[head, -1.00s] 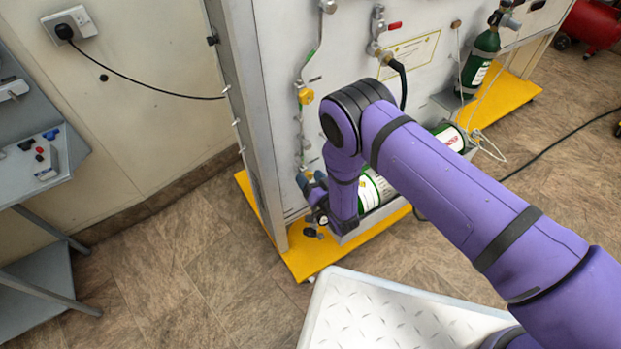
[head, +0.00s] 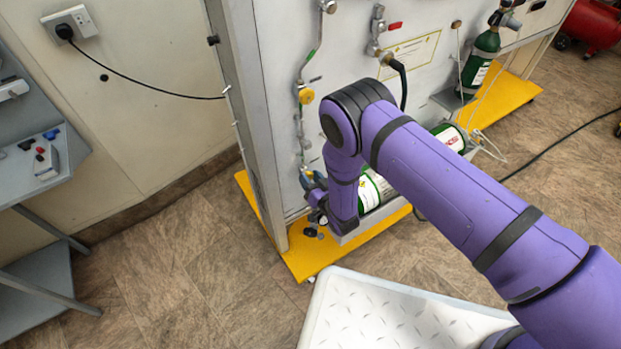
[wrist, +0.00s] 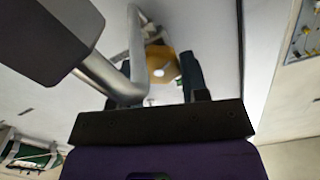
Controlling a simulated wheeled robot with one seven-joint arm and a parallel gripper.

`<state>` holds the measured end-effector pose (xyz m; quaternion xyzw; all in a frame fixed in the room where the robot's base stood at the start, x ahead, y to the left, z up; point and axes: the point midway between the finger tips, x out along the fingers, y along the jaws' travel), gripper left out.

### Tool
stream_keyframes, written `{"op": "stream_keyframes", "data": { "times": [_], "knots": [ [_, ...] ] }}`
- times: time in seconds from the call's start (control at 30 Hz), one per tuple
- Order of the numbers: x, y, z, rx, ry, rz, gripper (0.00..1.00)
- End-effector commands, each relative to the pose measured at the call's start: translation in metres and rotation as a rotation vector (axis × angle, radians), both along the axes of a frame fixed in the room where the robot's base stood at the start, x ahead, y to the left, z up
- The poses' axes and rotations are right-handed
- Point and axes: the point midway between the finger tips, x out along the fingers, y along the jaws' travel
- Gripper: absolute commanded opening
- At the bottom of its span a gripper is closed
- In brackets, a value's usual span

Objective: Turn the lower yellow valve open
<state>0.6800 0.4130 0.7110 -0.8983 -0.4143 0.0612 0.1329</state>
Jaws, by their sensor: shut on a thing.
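The lower yellow valve (wrist: 160,65) shows in the wrist view as a round yellow knob with a pale centre, partly covered by a grey pipe. My gripper (wrist: 160,85) is at this knob, with its dark fingers on either side, shut on it. In the head view my gripper (head: 311,182) is low on the panel's left side, and the lower valve is hidden or too small to tell there. Another yellow valve (head: 306,96) sits higher on the same pipe line, apart from my gripper. How far the lower valve is turned cannot be told.
The grey panel (head: 350,60) stands on a yellow base (head: 300,262). Green-and-white cylinders (head: 368,190) lie close to the right of my gripper. A pipe (head: 299,125) runs down the panel above it. The floor (head: 190,265) to the left is clear.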

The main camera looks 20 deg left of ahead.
Motion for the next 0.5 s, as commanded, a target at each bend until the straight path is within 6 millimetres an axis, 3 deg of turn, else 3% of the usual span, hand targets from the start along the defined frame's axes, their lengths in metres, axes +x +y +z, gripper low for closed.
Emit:
{"op": "stream_keyframes", "data": {
  "times": [0.07,0.1,0.2,0.5],
  "knots": [
    [0.0,-0.0001,-0.0001,0.0,0.0,0.0,0.17],
    [0.0,-0.0001,-0.0001,0.001,0.001,0.0,0.46],
    [0.0,-0.0001,-0.0001,0.001,0.001,0.0,0.67],
    [-0.001,-0.0014,-0.0002,0.001,0.001,0.0,0.67]
  ]
}}
